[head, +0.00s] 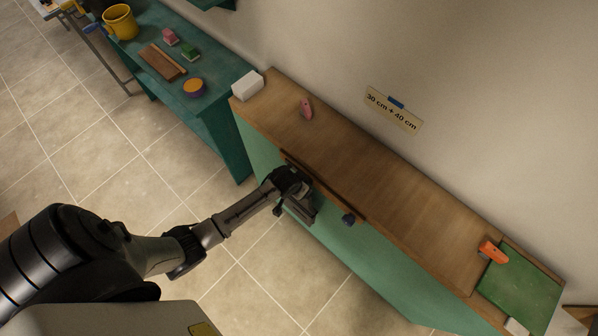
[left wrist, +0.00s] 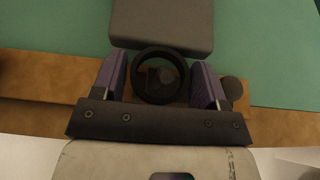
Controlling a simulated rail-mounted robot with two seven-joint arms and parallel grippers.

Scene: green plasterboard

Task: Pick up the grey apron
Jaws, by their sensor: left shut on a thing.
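The grey apron (left wrist: 162,24) shows at the top of the left wrist view as a dark grey slab against the green panel. A black ring (left wrist: 138,78), which looks like its loop, lies between the two purple-faced fingers of my left gripper (left wrist: 160,82). The fingers are shut on this ring. A round peg end shows through the ring; I cannot tell whether the ring still hangs on it. In the head view my left gripper (head: 292,184) is at the wooden rail (head: 330,192) on the panel's front, and it hides most of the apron. My right gripper is not in view.
A second dark peg (head: 348,219) is on the rail to the right. The wooden top (head: 400,205) carries a pink tool (head: 306,108), a white block (head: 247,85) and an orange tool (head: 492,252). A teal table (head: 215,60) stands at the upper left. The tiled floor in front is clear.

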